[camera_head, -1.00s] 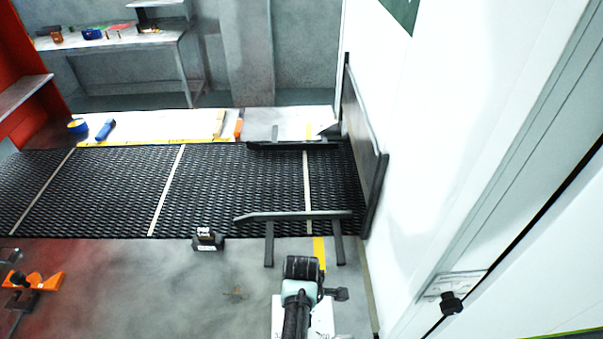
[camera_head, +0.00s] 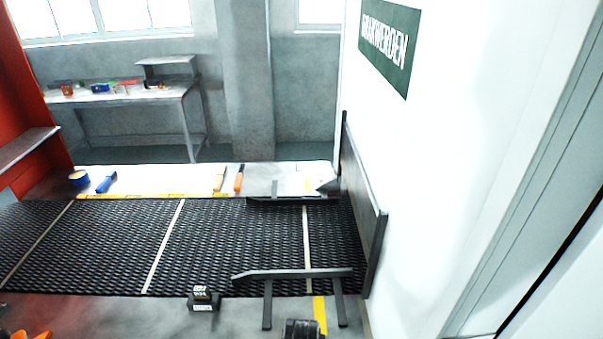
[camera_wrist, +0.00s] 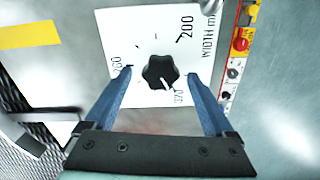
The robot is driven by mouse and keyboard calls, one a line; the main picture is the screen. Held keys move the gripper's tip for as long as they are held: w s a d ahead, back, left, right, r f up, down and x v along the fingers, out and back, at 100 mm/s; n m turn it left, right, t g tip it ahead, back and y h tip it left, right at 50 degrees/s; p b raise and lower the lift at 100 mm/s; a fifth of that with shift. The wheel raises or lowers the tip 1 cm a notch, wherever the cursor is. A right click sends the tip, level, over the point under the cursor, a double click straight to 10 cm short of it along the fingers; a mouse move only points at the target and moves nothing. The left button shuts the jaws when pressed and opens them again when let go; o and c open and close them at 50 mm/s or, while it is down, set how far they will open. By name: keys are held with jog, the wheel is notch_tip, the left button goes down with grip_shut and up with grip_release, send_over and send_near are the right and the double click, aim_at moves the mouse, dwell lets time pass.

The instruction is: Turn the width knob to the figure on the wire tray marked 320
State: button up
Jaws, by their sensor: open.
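The width knob (camera_wrist: 160,72) is black and lobed, on a white dial plate (camera_wrist: 118,30) in the wrist view. The plate reads 200 at upper right, 260 at left and a partly hidden figure, seemingly 320, below right of the knob. Contact is not seen. I cannot make out a wire tray marked 320 for certain.
The black mesh belt (camera_head: 240,240) runs across the head view, with dark guide rails (camera_head: 292,273) near its right end. A small dark box with a white label (camera_head: 203,300) stands at its near edge. A red-and-yellow control strip (camera_wrist: 241,44) lies right of the dial plate.

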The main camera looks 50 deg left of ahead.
notch_tip(320, 180, up, 13)
jog(key=b, duration=0.2)
dwell(0.4)
dwell(0.5)
